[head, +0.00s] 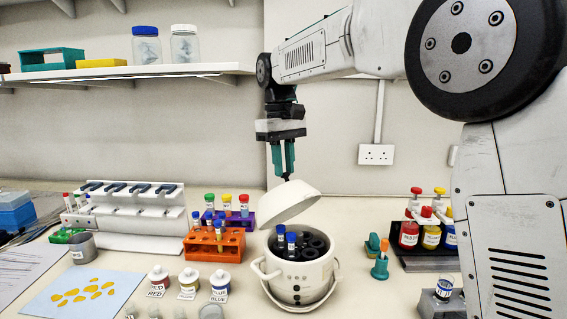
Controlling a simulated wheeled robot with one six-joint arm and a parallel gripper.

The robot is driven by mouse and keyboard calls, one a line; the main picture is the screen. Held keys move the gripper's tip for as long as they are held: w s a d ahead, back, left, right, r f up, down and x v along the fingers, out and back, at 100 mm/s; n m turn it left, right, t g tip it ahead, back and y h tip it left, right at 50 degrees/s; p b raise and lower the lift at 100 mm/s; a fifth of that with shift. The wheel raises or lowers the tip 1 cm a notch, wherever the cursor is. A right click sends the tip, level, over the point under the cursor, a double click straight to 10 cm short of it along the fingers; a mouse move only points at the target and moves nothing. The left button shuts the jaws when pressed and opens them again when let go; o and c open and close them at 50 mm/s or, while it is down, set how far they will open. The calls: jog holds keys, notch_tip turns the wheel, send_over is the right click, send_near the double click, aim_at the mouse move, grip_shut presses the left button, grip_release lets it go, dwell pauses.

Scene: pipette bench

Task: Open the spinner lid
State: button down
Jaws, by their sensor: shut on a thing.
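The spinner (300,278) is a cream pot standing on the bench at the lower middle of the head view. Its domed lid (285,204) is raised and tilted above the left rear of the pot, leaving the round opening exposed. Inside the pot I see dark wells and two blue-capped tubes (286,241). My gripper (287,176) points down from above, with its teal fingers shut on the lid's small top knob. The fingertips hide most of the knob.
An orange rack (214,245) and purple rack (229,218) with capped tubes stand left of the spinner. Small colour bottles (189,284) sit at the front left. A dark stand (430,258) with colour bottles is at right. Bare bench shows right of the spinner.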

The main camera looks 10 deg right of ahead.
jog(key=shift+f, duration=0.35)
jog(key=c, duration=1.3)
grip_release()
jog(key=shift+w+a, duration=0.1)
jog(key=shift+o, duration=0.2)
notch_tip(320, 180, up, 8)
jog(key=shift+w+a, duration=0.2)
jog(key=shift+w, duration=0.25)
jog(key=shift+w, duration=0.1)
